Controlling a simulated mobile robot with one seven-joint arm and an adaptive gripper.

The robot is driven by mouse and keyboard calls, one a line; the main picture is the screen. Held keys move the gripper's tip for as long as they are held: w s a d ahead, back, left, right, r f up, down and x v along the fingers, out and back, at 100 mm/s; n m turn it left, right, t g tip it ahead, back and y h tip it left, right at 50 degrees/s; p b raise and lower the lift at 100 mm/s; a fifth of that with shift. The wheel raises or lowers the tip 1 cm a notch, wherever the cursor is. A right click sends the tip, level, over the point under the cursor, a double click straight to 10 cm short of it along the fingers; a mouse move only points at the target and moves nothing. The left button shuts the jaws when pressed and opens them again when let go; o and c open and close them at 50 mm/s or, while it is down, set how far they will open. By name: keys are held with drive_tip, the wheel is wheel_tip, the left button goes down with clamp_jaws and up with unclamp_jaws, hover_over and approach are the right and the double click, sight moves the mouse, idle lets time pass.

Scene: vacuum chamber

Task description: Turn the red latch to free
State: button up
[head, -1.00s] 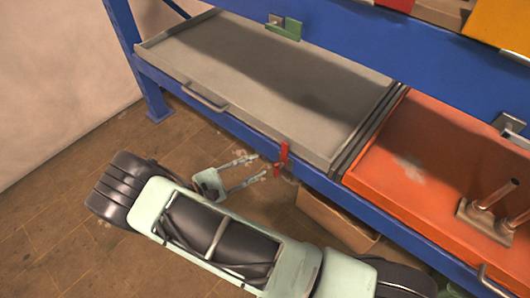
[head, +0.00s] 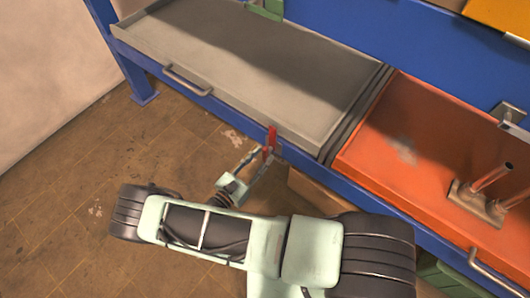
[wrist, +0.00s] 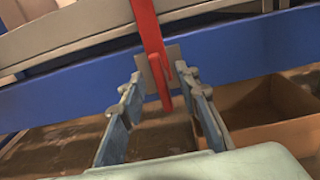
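The red latch (head: 271,137) is mounted on the blue front rail of the shelf, at the front right of the grey tray (head: 225,75). In the wrist view the latch (wrist: 150,32) hangs down over the blue rail, slightly tilted, with a small grey plate behind its lower part. My gripper (head: 262,154) is at the lower end of the latch. In the wrist view my gripper (wrist: 166,92) is open, with one finger on each side of the latch's lower end. Gaps show on both sides; whether either finger touches it is unclear.
An orange tray (head: 390,150) with a metal post fixture lies right of the grey tray. The grey tray has a front handle (head: 187,80). An open cardboard box (wrist: 265,118) sits below the rail on the right. The floor at left is clear.

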drive_tip(key=shift+x, duration=1.3)
clamp_jaws()
